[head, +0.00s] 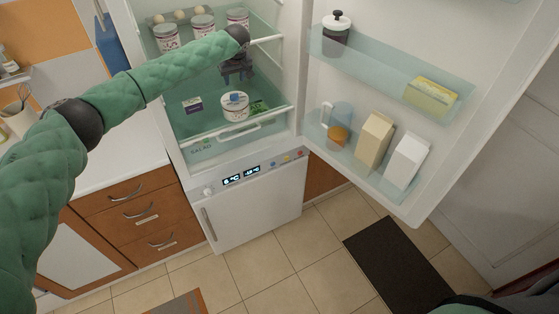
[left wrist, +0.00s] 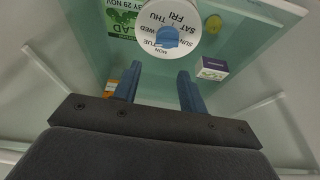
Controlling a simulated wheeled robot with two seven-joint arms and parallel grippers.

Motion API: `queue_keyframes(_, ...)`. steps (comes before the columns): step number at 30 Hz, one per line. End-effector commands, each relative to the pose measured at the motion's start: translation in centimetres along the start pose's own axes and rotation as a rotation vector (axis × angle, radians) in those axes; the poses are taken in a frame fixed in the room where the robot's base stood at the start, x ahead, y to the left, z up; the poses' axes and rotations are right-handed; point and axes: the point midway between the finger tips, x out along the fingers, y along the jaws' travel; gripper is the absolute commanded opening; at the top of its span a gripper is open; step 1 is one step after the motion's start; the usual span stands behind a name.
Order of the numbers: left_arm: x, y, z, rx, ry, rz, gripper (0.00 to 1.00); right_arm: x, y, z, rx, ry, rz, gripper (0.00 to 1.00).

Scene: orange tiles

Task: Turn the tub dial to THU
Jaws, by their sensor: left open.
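The white tub (head: 235,107) stands in the lower part of the open fridge. Its round dial lid (left wrist: 155,15) shows in the left wrist view, with day names printed around a blue knob (left wrist: 167,37). THU lies toward the top of that picture, MON and TUE near the knob. I cannot tell which day the knob marks. My left gripper (head: 238,74) is above the tub, pointing down, apart from it. In the left wrist view its two blue fingers (left wrist: 159,72) are open and empty, just below the dial in the picture. My right gripper is not in view.
A purple-and-white box (head: 192,105) and a green SALAD packet (head: 259,107) flank the tub. Jars (head: 166,39) stand on the shelf above. The open fridge door (head: 385,200) at right holds two cartons (head: 374,140) and a jug (head: 338,122).

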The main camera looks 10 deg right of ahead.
Motion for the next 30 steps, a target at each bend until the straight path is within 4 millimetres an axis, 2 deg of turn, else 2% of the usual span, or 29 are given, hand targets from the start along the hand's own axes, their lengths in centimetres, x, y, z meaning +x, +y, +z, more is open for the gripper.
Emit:
queue_keyframes(1,-0.2,0.0,0.3,0.002,-0.001,0.002,0.42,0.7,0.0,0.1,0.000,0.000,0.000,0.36)
queue_keyframes(30,5.8,4.0,14.4,0.193,-0.100,0.104,0.42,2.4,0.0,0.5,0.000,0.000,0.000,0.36)
